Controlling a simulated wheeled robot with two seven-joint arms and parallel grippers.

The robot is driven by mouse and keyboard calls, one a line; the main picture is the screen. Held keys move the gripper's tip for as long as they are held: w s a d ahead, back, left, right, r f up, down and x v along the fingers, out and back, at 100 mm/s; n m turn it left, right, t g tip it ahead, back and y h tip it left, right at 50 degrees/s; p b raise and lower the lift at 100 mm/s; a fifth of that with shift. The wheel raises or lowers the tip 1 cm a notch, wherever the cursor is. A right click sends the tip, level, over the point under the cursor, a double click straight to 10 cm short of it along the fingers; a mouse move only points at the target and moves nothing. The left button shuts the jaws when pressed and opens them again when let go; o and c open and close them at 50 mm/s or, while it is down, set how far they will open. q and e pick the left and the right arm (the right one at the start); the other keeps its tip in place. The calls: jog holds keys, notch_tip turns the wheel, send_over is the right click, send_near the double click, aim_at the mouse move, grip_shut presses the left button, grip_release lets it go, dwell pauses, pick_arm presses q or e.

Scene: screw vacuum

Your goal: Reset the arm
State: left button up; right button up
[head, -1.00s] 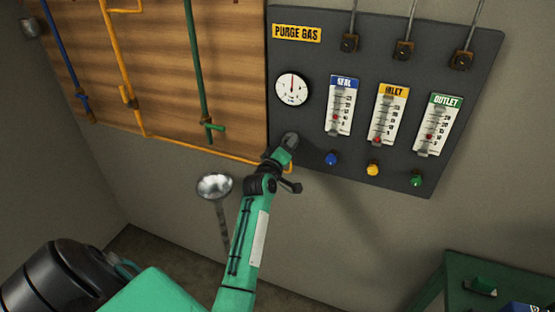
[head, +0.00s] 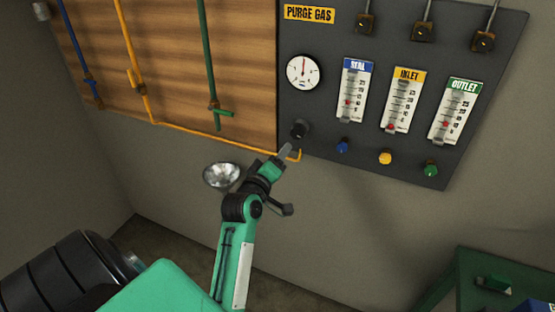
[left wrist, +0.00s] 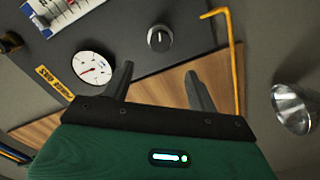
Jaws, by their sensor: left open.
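My left gripper (head: 286,151) is at the lower left edge of the dark purge gas panel (head: 345,25), just below a black knob (head: 300,129). In the left wrist view its two fingers (left wrist: 157,88) stand apart with nothing between them. The black knob (left wrist: 160,38) shows there beyond the fingertips, apart from them. My left arm (head: 238,225) reaches up from the bottom of the head view. My right gripper is not in view.
The panel carries a round gauge (head: 303,72), three flow meters and blue (head: 342,146), yellow (head: 385,158) and green (head: 430,170) knobs. An orange pipe (head: 215,135) and a metal bowl-shaped fixture (head: 221,175) are close to my arm. A green table (head: 480,262) stands at lower right.

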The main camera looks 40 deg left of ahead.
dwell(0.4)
pick_arm(q)
jog(key=w+d+f+m+g+h, duration=0.1)
jog(key=w+d+f+m+g, duration=0.15)
jog(key=f, duration=0.85)
jog(key=w+d+f+m+g+h, duration=0.1)
jog(key=d+f+h, duration=0.15)
jog(key=f, duration=0.85)
jog(key=s+d+f+m+g, duration=0.1)
jog(key=s+d+f+m, duration=0.15)
jog(key=f, duration=0.55)
jog(key=s+d+f+m+g, duration=0.1)
jog(key=s+d+f+g, duration=0.15)
jog(key=f, duration=0.45)
jog(key=s+d+f+m+g, duration=0.15)
jog(key=s+f, duration=0.25)
jog(key=f, duration=0.4)
jog(key=s+d+f+m+g+h, duration=0.1)
jog(key=s+d+f+m+g, duration=0.15)
jog(key=s+f, duration=1.05)
jog(key=s+d+f+m+g, duration=0.1)
jog(key=s+f+m+g, duration=0.2)
jog(key=s+f, duration=1)
jog(key=s+a+m+g, duration=0.1)
jog(key=s+m+g, duration=0.1)
jog(key=s, duration=1.4)
jog(key=shift+s+a, duration=0.3)
jog(key=shift+s, duration=0.1)
